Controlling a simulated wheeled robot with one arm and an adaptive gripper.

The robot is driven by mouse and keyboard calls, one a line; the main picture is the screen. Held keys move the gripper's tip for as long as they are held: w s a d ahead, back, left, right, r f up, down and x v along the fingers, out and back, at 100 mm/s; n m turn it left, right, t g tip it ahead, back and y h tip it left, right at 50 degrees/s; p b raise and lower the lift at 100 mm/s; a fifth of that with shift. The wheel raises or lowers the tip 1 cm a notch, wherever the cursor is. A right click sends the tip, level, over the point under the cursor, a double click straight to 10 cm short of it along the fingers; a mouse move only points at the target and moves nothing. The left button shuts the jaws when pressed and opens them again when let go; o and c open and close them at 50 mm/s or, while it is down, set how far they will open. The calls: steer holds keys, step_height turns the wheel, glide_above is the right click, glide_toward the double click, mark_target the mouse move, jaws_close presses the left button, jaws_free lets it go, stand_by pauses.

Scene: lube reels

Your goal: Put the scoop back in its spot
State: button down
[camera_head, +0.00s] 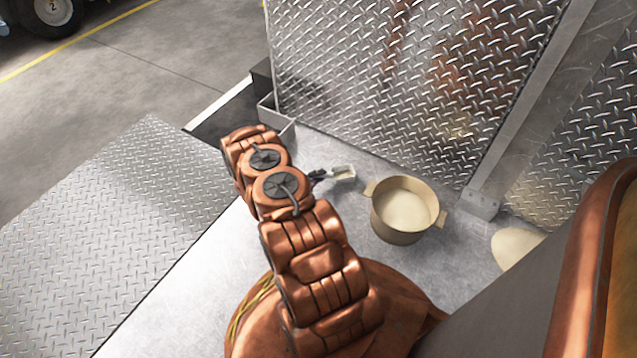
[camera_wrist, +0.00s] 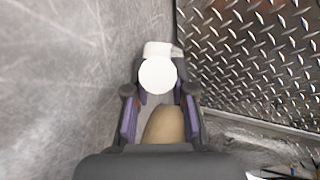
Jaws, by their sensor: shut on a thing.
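The scoop (camera_head: 343,172) is a small pale piece sticking out to the right of my gripper (camera_head: 318,177) in the head view. My gripper is partly hidden behind my arm there. In the wrist view, my gripper (camera_wrist: 159,108) has its two purple-padded fingers on either side of the scoop, whose white round part (camera_wrist: 157,76) shows at the fingertips. A tan rounded shape (camera_wrist: 165,126) lies between the fingers; I cannot tell whether it is the handle. My gripper is shut on the scoop. The head view does not clearly show the scoop's spot.
A tan two-handled pot (camera_head: 399,226) with pale contents stands to the right of the scoop on the grey metal surface. A pale rounded thing (camera_head: 515,247) is farther right. A tread-plate panel (camera_head: 420,80) rises behind. A grey open bin (camera_head: 278,122) stands at its left end.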

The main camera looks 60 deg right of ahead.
step_height(320, 180, down, 3)
steer(key=shift+r+b, duration=0.2)
steer(key=shift+b, duration=0.35)
steer(key=shift+r, duration=0.1)
steer(key=c, duration=1)
jaws_free()
